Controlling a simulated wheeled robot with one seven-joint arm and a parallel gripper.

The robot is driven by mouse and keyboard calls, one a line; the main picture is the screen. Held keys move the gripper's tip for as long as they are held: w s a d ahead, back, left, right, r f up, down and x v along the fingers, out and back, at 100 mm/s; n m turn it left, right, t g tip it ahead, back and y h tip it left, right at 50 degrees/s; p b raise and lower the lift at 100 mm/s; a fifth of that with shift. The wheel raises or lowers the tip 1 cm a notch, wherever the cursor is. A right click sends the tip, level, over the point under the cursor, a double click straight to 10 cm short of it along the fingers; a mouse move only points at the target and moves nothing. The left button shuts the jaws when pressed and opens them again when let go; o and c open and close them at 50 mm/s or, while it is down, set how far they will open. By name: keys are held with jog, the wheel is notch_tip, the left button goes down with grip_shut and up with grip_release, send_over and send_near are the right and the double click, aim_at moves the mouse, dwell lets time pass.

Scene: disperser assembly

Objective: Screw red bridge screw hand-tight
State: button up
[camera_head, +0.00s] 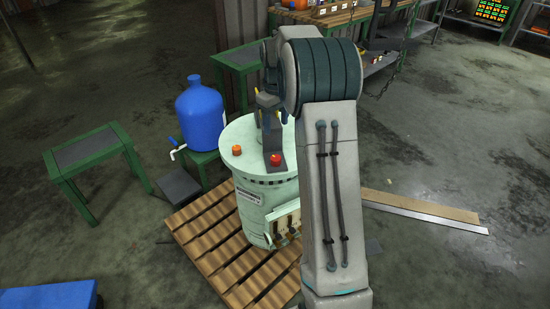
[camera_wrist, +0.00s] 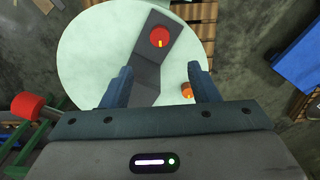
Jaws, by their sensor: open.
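The red bridge screw (camera_head: 275,160) sits on the near end of a dark grey bridge (camera_head: 288,146) on the lid of a pale green drum (camera_head: 257,215). In the wrist view the red screw (camera_wrist: 160,37), with a yellow mark, is on the grey bridge (camera_wrist: 150,66), beyond my fingertips. My gripper (camera_wrist: 160,70) is open and empty above the lid, its fingers to either side of the bridge in the picture. An orange screw (camera_head: 236,150) stands on the lid to the left; my right finger partly covers it in the wrist view (camera_wrist: 187,91).
The drum stands on a wooden pallet (camera_head: 215,245). A blue jug (camera_head: 200,115) on a green stand is left of it, with a green-framed table (camera_head: 92,150) farther left. My arm hides the drum's right side. A red cylindrical part (camera_wrist: 27,105) shows at the wrist view's left.

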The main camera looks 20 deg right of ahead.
aim_at(276, 158)
notch_tip(276, 158, down, 14)
jog(key=shift+r+b, duration=0.1)
jog(key=shift+b, duration=0.3)
jog(key=c, duration=1)
